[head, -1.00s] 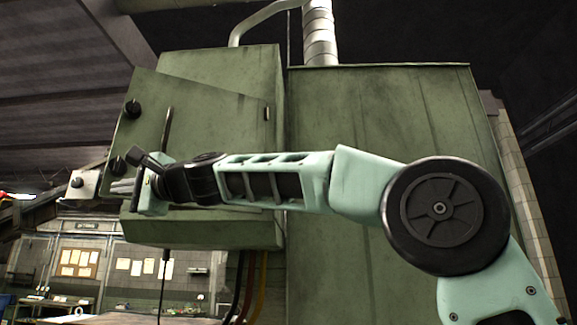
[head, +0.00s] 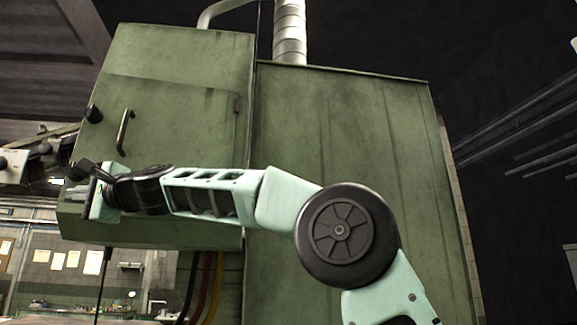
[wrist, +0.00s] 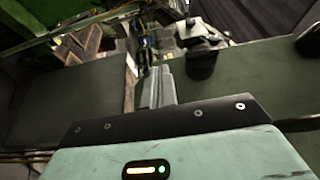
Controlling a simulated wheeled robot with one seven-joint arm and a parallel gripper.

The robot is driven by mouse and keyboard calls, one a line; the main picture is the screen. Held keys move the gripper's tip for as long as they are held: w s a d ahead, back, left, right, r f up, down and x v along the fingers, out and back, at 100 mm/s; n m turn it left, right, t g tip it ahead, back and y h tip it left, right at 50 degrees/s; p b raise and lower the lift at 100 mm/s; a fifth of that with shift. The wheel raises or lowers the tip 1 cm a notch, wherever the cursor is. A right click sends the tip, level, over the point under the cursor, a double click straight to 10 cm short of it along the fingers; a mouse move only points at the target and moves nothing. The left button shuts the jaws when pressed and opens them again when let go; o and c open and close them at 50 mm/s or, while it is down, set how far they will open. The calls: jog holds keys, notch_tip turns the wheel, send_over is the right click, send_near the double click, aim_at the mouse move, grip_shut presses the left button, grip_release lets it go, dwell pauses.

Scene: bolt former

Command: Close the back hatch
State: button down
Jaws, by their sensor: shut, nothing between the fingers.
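The back hatch (head: 175,125) is a green panel on the green machine cabinet. It carries an upright bar handle (head: 124,132) and a black knob (head: 92,113) near its left edge, with a hinge (head: 237,104) at its right. Its left edge looks nearly in line with the cabinet's edge; whether a small gap is left I cannot tell. My gripper (head: 77,173) is shut and empty at the lower left of the hatch, pointing left. It hides part of the hatch; contact is unclear. In the wrist view my shut fingers (wrist: 157,87) show beside a black knob (wrist: 201,65).
A taller green cabinet (head: 345,130) stands to the right, with a silver duct (head: 289,35) above. Hoses (head: 207,285) hang below the hatch. A grey fixture (head: 15,165) juts in at the far left. Dark open space lies at the right.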

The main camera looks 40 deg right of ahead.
jog(key=shift+w+d, duration=0.4)
jog(key=shift+w, duration=0.5)
jog(key=shift+w+d, duration=0.4)
jog(key=shift+w, duration=0.45)
jog(key=shift+s, duration=0.1)
jog(key=shift+s+a, duration=0.25)
jog(key=s+a, duration=0.7)
jog(key=s, duration=0.4)
jog(key=shift+a, duration=0.15)
jog(key=shift+f, duration=0.1)
